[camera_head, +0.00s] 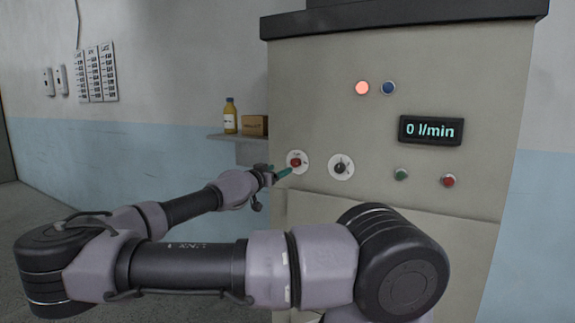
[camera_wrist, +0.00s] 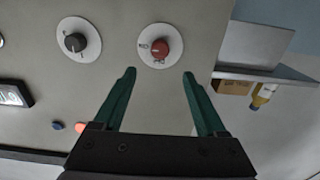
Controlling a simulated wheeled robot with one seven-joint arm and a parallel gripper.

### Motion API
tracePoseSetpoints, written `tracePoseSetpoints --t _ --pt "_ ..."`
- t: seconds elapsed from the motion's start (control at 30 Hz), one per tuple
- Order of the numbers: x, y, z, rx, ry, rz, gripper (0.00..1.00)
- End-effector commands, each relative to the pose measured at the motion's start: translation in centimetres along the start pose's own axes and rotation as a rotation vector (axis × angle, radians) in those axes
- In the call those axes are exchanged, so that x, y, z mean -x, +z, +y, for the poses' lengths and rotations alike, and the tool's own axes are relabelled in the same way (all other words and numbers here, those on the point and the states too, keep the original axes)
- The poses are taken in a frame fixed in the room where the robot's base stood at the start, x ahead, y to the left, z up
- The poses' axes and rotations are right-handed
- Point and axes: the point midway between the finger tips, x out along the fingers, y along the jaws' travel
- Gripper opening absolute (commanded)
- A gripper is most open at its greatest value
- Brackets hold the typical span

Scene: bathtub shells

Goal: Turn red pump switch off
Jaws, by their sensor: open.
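A red rotary knob (camera_head: 295,161) sits on a round white dial plate at the left of the beige panel's front. In the wrist view the red knob (camera_wrist: 161,48) shows just beyond the fingertips, roughly centred between them. My gripper (camera_head: 284,173) has green fingers and is close in front of the red knob. In the wrist view my gripper (camera_wrist: 159,72) is open with nothing between its fingers. The fingers look apart from the knob; the exact gap in depth is hard to tell.
A black rotary knob (camera_head: 340,168) is right of the red one. A lit reddish lamp (camera_head: 362,88), a blue lamp (camera_head: 388,88), a display (camera_head: 431,130) reading 0 l/min, a green button (camera_head: 401,175) and a red button (camera_head: 448,181) share the panel. A shelf (camera_head: 230,137) holds a bottle and box.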

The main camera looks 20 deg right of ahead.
Motion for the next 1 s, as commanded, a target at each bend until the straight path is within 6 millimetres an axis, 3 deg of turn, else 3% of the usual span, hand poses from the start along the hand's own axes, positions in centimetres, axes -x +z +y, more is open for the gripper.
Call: tracePoseSetpoints --t 0.6,1.0 --pt "-9.6 0.1 0.1 0.001 0.003 -0.001 0.74" --pt "-10.7 0.1 0.1 0.001 0.001 -0.001 0.74"
